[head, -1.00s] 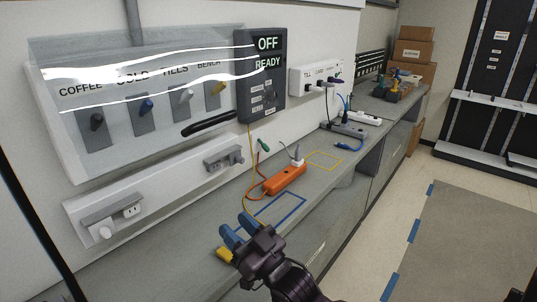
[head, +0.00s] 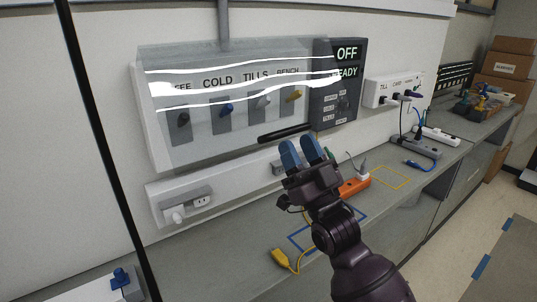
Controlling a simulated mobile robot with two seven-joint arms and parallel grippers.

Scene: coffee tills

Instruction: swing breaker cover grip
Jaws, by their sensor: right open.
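The breaker panel has a clear cover (head: 215,135) lying over its labelled switches, with white glare streaks across it. The black cover grip (head: 284,133) sits at the cover's lower right edge. My right gripper (head: 302,153) is open and empty, with its blue fingertips pointing up, a little below the grip in the picture. No contact with the grip shows. My left gripper is not in view.
A dark display (head: 336,85) reading OFF and READY is right of the cover. Below are a white outlet strip (head: 225,192), partly hidden by my gripper, an orange power strip (head: 354,187) and a yellow plug (head: 281,257) on the grey bench.

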